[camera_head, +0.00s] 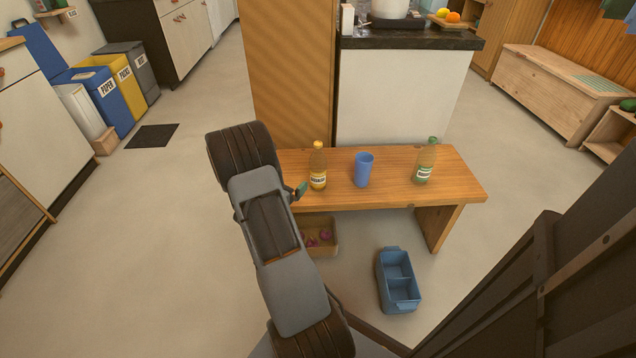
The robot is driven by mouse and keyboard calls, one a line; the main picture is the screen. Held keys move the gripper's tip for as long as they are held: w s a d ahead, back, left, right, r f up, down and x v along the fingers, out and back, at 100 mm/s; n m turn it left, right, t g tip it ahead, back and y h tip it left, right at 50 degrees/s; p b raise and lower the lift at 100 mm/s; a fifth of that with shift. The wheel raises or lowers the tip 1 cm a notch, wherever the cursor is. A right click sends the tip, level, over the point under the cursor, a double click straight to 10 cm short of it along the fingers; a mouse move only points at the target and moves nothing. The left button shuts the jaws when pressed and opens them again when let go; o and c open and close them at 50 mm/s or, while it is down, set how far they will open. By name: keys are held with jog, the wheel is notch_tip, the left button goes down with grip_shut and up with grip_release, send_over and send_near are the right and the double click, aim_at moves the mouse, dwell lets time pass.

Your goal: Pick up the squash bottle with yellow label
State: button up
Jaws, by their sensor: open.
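The squash bottle with the yellow label (318,167) stands upright on the wooden bench, towards its left part. It has a yellow cap. A second bottle, with a green cap and a green label (426,162), stands upright further right on the bench. My gripper (300,190) shows only as a small greenish tip just left of the yellow-label bottle; the rest is hidden behind my arm. It is open and holds nothing that I can see. I cannot tell whether the tip touches the bottle.
A blue cup (363,170) stands between the bottles on the bench (395,197). A cardboard box (322,250) with purple things is under the bench. A blue divided crate (398,306) lies on the floor in front. A counter (405,98) and wooden panel (290,75) stand behind.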

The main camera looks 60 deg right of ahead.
aim_at(313, 167)
jog(key=shift+g, duration=0.4)
jog(key=d, duration=0.2)
jog(key=s+d+b, duration=0.1)
jog(key=d, duration=0.2)
jog(key=d+f+b, duration=0.1)
jog(key=d, duration=0.1)
jog(key=shift+s+d+f, duration=0.1)
jog(key=shift+s+d, duration=0.3)
jog(key=shift+d+b, duration=1.2)
jog(key=shift+d, duration=2)
jog(key=shift+c, duration=0.2)
jog(key=c, duration=1.2)
